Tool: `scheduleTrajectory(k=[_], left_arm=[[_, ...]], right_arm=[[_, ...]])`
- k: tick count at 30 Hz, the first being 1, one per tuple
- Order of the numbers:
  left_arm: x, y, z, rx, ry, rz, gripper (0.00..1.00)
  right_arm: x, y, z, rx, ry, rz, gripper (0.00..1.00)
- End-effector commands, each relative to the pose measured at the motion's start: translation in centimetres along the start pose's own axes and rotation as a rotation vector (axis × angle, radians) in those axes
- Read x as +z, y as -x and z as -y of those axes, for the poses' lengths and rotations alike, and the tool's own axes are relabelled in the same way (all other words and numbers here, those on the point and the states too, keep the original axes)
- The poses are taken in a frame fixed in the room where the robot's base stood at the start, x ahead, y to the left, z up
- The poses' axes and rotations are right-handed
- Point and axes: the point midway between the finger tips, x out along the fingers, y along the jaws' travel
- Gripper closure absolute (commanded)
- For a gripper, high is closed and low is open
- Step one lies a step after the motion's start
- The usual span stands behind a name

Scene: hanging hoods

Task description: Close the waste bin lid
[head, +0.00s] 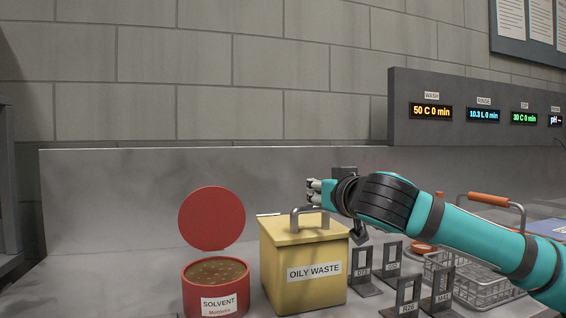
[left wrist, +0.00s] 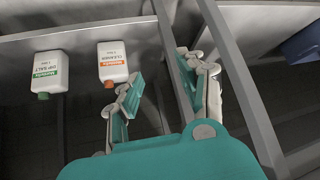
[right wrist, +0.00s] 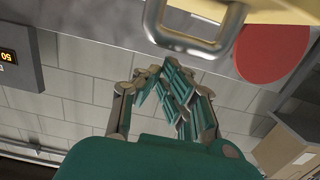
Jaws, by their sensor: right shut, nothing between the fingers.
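The yellow waste bin (head: 303,268), labelled OILY WASTE, stands on the grey bench. Its yellow lid (head: 280,233) lies flat across the top and looks down, though I cannot tell whether a thin gap remains. A grey metal handle (head: 293,219) rises from the lid; it also shows large in the right wrist view (right wrist: 190,46). My right gripper (head: 312,191) is shut and empty, just above and beside the handle; I cannot tell if they touch. My left gripper (left wrist: 165,95) is open and empty, away from the bin, and shows only in its own wrist view.
A red solvent tin (head: 215,290) with its round red lid (head: 212,218) raised stands left of the bin. Small dark labelled stands (head: 408,297) and a wire basket (head: 480,285) are to the right. Two white bottles, cleaner (left wrist: 112,62) and dip salt (left wrist: 50,73), show in the left wrist view.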

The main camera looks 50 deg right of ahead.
Motion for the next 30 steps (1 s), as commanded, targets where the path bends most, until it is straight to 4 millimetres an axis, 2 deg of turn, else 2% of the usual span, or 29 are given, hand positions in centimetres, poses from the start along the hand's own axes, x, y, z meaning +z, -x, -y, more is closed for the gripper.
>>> scheduleTrajectory(k=[6, 13, 19, 30], left_arm=[[-4.5, -0.7, -0.6, 0.013, -0.004, -0.234, 0.6], [-7.6, -0.2, -1.1, 0.023, -0.005, -0.391, 0.6], [-8.6, 0.1, -1.2, 0.026, -0.005, -0.44, 0.6], [-8.6, 0.1, -1.2, 0.026, -0.005, -0.443, 0.6]], right_arm=[[0.9, 0.3, 0.0, 0.001, 0.001, -0.001, 1.0], [1.4, 0.5, 0.0, -0.001, 0.0, 0.001, 1.0], [1.6, 0.6, 0.1, -0.002, 0.0, 0.005, 1.0], [1.9, 0.5, 0.2, -0.003, 0.002, 0.012, 1.0]])
